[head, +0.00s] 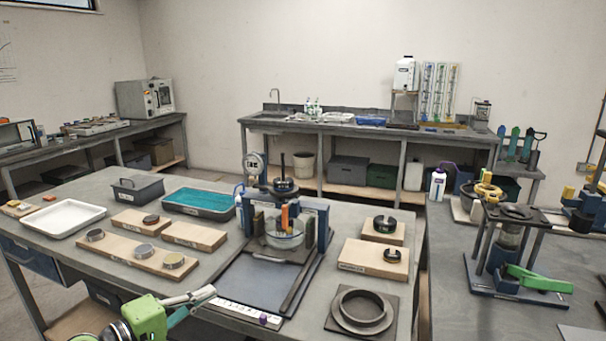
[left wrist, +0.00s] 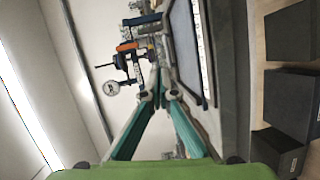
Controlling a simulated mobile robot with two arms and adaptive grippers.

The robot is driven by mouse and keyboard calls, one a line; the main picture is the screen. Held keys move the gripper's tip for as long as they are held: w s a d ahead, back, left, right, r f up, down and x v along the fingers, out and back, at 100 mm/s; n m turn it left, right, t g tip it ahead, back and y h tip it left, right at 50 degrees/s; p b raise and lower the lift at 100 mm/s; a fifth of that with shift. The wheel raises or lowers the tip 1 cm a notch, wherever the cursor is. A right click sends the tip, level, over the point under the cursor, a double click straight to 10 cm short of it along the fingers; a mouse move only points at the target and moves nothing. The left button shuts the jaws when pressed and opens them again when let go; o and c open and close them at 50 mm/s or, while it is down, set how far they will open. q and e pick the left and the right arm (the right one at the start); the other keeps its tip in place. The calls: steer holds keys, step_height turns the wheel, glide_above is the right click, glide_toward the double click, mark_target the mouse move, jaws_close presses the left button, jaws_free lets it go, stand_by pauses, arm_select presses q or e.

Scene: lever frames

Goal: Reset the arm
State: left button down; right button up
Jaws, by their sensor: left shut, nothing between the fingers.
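My left gripper (head: 212,292) comes in at the lower left of the head view, with a green body and grey-teal fingers. Its fingers are together and empty, in front of the apparatus. In the left wrist view the fingertips (left wrist: 158,92) meet near the middle. The bench apparatus (head: 285,215) has a blue frame, a dial gauge (head: 254,166), a glass dish (head: 284,234) and an upright orange part (head: 285,217). The dial gauge also shows in the left wrist view (left wrist: 112,89). Which part is the arm I cannot tell. My right gripper is not in view.
A white tray (head: 62,219), a teal-lined tray (head: 198,203) and wooden boards (head: 137,259) lie left of the apparatus. A black ring on a plate (head: 361,309) is at the front right. A green-handled device (head: 538,279) stands on the right bench.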

arm_select(q)
steer(key=s+d+f+m+g+y, duration=0.2)
steer(key=s+d+f+m+g, duration=0.15)
steer(key=s+f, duration=0.55)
steer(key=s+d+f+m+g+y, duration=0.15)
steer(key=s+d+f+m, duration=0.25)
steer(key=s+f, duration=0.5)
steer(key=s+a+f+m+g+y, duration=0.2)
steer(key=s+a+y, duration=0.1)
steer(key=s, duration=0.7)
steer(key=s+a+f+m+g+y, duration=0.1)
steer(key=s+a+m+g+y, duration=0.15)
steer(key=s, duration=0.75)
step_height(320, 180, down, 27)
steer(key=s+g, duration=0.1)
steer(key=s+a+f, duration=0.2)
steer(key=s+f, duration=0.6)
steer(key=s+a+f+g+y, duration=0.1)
steer(key=s+f, duration=0.7)
steer(key=s, duration=0.1)
steer(key=shift+s+a, duration=0.25)
steer(key=shift+a, duration=0.1)
